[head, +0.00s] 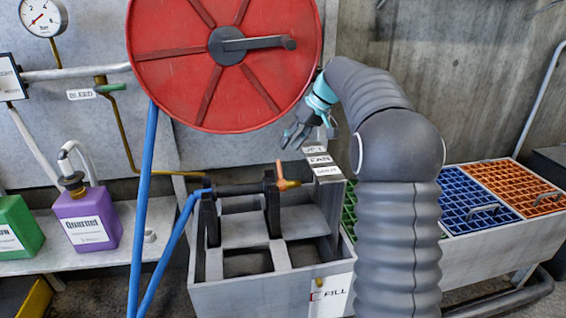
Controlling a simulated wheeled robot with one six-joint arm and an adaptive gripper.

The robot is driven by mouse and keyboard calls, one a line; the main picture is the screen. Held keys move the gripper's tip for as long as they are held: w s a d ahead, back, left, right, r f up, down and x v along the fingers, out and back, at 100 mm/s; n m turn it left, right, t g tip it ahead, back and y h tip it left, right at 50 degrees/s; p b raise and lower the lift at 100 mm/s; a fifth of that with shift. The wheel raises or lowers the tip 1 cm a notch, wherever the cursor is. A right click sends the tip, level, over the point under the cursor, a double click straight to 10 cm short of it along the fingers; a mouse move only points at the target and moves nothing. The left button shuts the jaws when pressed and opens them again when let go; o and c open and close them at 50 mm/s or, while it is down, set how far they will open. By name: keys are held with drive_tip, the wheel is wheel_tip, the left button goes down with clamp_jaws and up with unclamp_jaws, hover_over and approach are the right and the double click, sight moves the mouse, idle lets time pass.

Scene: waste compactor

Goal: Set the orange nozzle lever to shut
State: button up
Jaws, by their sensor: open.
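The orange nozzle lever (280,171) stands roughly upright on the dark spray nozzle (240,188), which lies across black brackets over a grey open-topped bin. An orange-brown tip points right from its base. Three plates, JET (314,149), FAN (320,159) and SHUT (327,171), step down to the right of the lever. I cannot tell which plate the lever lines up with. My gripper (293,140) is open and empty, above the lever and up-left of the plates, apart from the lever in the picture.
A large red hose reel (180,60) with a crank hangs close to my gripper at upper left. A blue hose (146,200) runs down from it. Purple (87,222) and green (18,228) jugs stand at left. Blue (478,205) and orange (520,187) grated bins are at right.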

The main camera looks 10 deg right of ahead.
sight(278, 161)
drive_tip(key=x, duration=0.8)
drive_tip(key=shift+f, duration=0.1)
clamp_jaws()
